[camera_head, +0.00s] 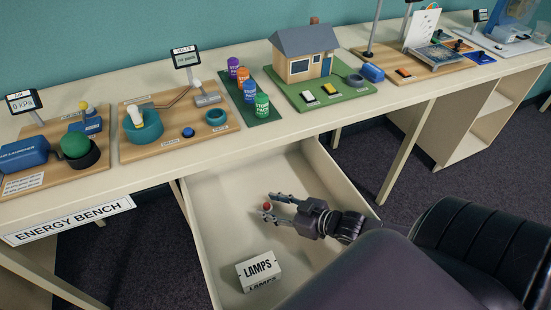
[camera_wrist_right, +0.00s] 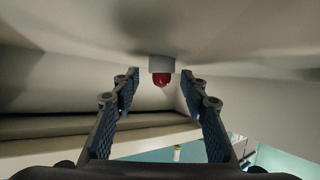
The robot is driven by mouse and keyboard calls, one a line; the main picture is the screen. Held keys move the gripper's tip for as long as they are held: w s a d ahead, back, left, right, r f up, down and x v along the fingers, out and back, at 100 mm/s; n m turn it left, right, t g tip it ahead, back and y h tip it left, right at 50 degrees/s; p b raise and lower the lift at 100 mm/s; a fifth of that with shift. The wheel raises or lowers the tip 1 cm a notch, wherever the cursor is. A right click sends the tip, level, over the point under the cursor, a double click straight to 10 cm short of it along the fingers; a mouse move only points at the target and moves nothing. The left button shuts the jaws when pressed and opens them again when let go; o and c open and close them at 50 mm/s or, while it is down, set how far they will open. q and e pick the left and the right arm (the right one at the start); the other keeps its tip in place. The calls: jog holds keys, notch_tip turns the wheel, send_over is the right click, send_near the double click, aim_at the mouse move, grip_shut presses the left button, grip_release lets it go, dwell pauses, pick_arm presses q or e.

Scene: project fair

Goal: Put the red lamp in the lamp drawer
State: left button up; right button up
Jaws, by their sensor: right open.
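The red lamp (camera_head: 266,205) is small and sits inside the open lamp drawer (camera_head: 212,190). In the right wrist view, which shows the drawer floor at the top, the red lamp (camera_wrist_right: 161,79) has a red bulb and a grey base that seems to rest on the floor. My right gripper (camera_head: 271,207) is low in the drawer with its fingers open. In the wrist view, the right gripper (camera_wrist_right: 160,88) has one finger on each side of the lamp, with visible gaps. My left gripper is not in view.
A white "LAMPS" block (camera_head: 258,271) sits in the drawer's near part. The bench top (camera_head: 185,172) overhangs the drawer's back and carries several exhibits, including a model house (camera_head: 303,56) and several coloured cans (camera_head: 246,82). The drawer floor left of the gripper is clear.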

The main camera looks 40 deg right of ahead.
jog(key=p+v, duration=0.1)
jog(key=v, duration=1.1)
jog(key=shift+d+r+p, duration=0.1)
jog(key=shift+p, duration=0.25)
